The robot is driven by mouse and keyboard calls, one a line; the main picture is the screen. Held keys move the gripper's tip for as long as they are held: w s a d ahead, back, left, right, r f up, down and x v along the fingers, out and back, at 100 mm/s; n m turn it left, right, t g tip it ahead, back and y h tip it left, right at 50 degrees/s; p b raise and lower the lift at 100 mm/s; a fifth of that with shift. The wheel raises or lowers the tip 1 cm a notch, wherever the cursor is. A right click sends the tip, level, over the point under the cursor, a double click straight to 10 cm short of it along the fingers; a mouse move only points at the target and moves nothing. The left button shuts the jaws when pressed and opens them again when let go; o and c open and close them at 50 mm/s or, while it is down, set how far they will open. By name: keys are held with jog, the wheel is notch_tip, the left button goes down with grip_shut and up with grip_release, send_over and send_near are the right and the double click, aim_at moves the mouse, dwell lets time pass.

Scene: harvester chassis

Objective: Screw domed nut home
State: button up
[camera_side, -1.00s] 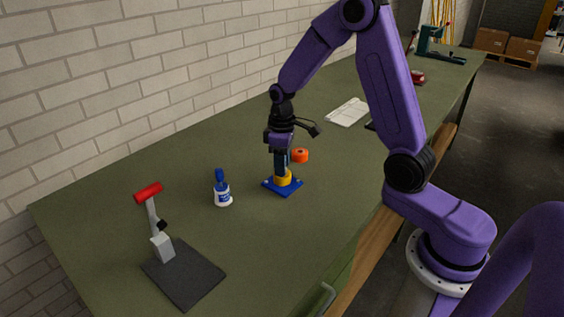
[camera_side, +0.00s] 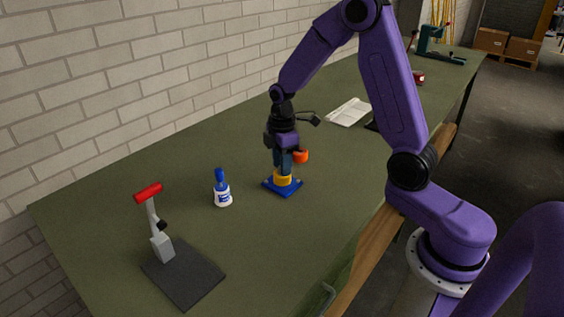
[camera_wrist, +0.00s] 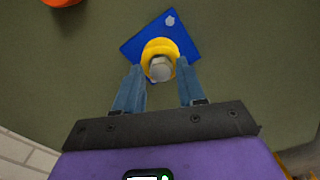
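A grey metal piece that looks like the domed nut (camera_wrist: 160,69) shows in the wrist view, on top of a yellow round part (camera_wrist: 160,48). The yellow part also shows in the side view (camera_side: 283,180). It stands on a blue square plate (camera_side: 288,190) lying on the green bench. My gripper (camera_side: 282,171) points down just over the yellow part. In the wrist view my gripper's fingers (camera_wrist: 161,72) stand one on each side of the grey piece, with a gap visible on both sides. The gripper looks open. In the side view the fingers hide the nut.
An orange round object (camera_side: 301,156) lies just behind my gripper. A white bottle with a blue cap (camera_side: 222,190) stands to the left. A white sheet (camera_side: 348,112) lies farther back. Bench around the plate is clear.

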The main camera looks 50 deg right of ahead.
jog(key=shift+n, duration=0.7)
grip_shut()
jog(key=m, duration=0.5)
jog(key=shift+m, duration=0.6)
jog(key=m, duration=0.4)
jog(key=shift+m, duration=0.3)
